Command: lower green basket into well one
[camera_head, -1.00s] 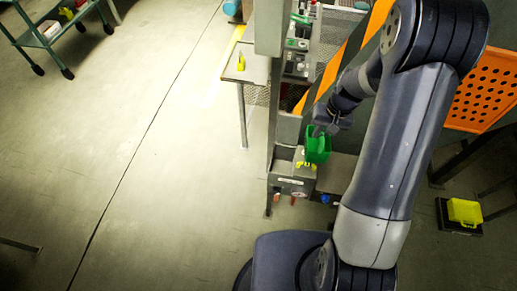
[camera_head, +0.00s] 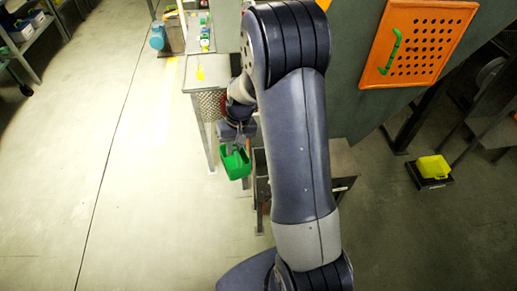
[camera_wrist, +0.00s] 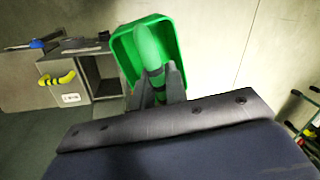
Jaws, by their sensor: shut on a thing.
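The green basket (camera_head: 236,165) hangs in the air left of my arm in the head view. My gripper (camera_head: 237,145) is just above it. In the wrist view the green basket (camera_wrist: 178,45) is tilted, and my gripper (camera_wrist: 157,85) is shut on its green handle (camera_wrist: 149,45). A grey metal unit (camera_wrist: 100,85) with an open compartment (camera_wrist: 103,66) and a yellow curved handle (camera_wrist: 57,79) lies to the left of the basket there. In the head view the grey unit (camera_head: 344,165) is largely hidden behind my arm. I cannot tell which opening is well one.
An orange perforated panel (camera_head: 424,40) with a green handle (camera_head: 393,52) stands at the upper right. A yellow container (camera_head: 433,167) sits low at the right. A small mesh-sided table (camera_head: 207,84) stands behind the basket. The floor at the left is clear.

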